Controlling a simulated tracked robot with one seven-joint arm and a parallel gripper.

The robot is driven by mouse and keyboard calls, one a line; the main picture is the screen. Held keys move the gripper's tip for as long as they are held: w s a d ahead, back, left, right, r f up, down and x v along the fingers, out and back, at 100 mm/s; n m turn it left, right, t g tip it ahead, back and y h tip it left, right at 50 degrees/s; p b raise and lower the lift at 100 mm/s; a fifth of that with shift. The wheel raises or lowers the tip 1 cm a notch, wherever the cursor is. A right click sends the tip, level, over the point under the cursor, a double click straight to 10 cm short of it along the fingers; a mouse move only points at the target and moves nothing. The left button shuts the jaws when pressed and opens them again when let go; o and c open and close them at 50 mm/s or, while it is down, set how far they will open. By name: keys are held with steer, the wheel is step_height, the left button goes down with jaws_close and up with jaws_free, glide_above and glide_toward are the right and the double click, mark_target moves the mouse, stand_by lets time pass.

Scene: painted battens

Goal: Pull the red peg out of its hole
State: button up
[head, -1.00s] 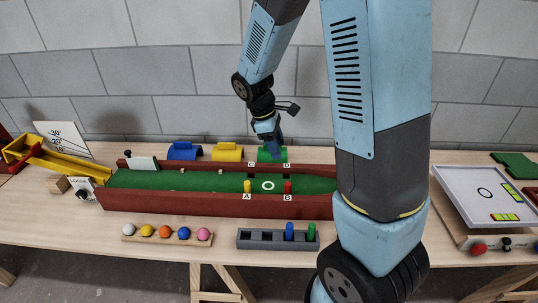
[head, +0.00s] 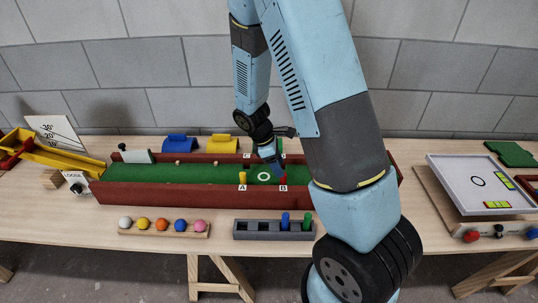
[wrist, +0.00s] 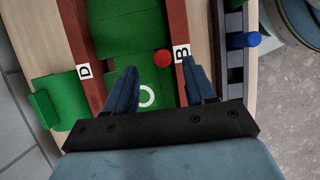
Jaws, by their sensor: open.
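The red peg (head: 283,179) stands upright in its hole beside label B on the green bed, near the front red-brown wall of the long trough (head: 200,197). In the wrist view the red peg's round top (wrist: 162,57) shows just beyond and between my fingertips, closer to the right finger. My gripper (head: 280,172) is over the trough, close to the red peg. In the wrist view my gripper (wrist: 162,78) has its two blue fingers apart with nothing between them.
A yellow peg (head: 242,179) stands by label A. In front, a grey rack (head: 262,231) holds a blue peg (head: 285,221) and a green peg (head: 308,221). Coloured balls (head: 162,224) sit on a wooden strip. A white tray (head: 452,187) lies at the right.

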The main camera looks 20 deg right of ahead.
mark_target(283, 184)
steer(key=shift+x, duration=2.6)
steer(key=shift+c, duration=0.4)
jaws_close()
steer(key=c, duration=0.6)
jaws_free()
steer(key=shift+c, duration=0.2)
steer(key=c, duration=0.3)
jaws_close()
steer(key=shift+r, duration=0.1)
